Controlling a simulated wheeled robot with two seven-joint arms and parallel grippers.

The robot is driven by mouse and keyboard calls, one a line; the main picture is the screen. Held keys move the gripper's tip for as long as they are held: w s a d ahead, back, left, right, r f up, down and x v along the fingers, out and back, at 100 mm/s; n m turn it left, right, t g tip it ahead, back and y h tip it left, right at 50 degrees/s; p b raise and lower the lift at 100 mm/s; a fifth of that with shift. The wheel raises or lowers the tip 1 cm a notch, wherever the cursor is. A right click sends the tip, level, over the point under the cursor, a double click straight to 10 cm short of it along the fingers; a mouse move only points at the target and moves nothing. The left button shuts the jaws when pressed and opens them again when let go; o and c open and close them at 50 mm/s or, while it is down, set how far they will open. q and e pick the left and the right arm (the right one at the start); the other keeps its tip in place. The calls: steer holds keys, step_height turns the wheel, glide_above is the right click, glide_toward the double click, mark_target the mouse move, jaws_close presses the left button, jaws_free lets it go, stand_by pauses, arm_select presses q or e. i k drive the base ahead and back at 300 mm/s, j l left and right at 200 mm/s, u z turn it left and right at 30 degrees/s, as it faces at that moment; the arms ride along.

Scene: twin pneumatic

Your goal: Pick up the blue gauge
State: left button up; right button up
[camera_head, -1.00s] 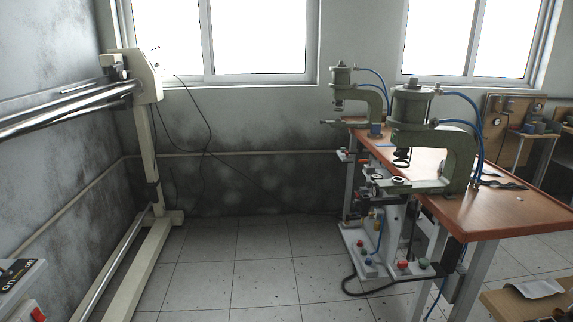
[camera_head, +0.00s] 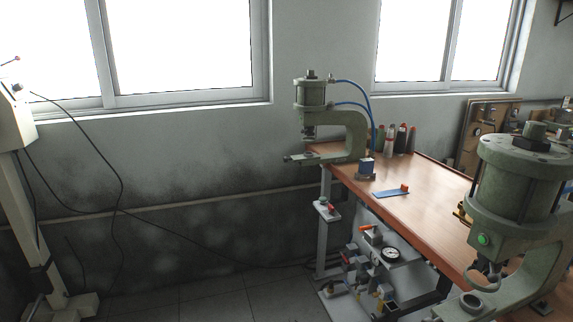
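Two blue things lie on the wooden table (camera_head: 425,205). One is a small upright blue block (camera_head: 366,166) on a dark base, beside the far green pneumatic press (camera_head: 352,135). The other is a flat blue piece (camera_head: 388,194) with a small red-orange part at its right end. I cannot tell for sure which of the two is the blue gauge. Neither of my grippers is in view.
A near green press (camera_head: 520,185) stands large at the right and hides part of the table. Several bottles (camera_head: 401,138) stand at the table's back. Valves and a white dial (camera_head: 391,254) sit below the table edge. Floor (camera_head: 215,300) is open at the lower left.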

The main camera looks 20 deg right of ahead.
mark_target(366, 166)
steer(key=i+z, duration=0.2)
steer(key=i, duration=0.45)
steer(key=i+j+z, duration=0.15)
steer(key=i, duration=0.5)
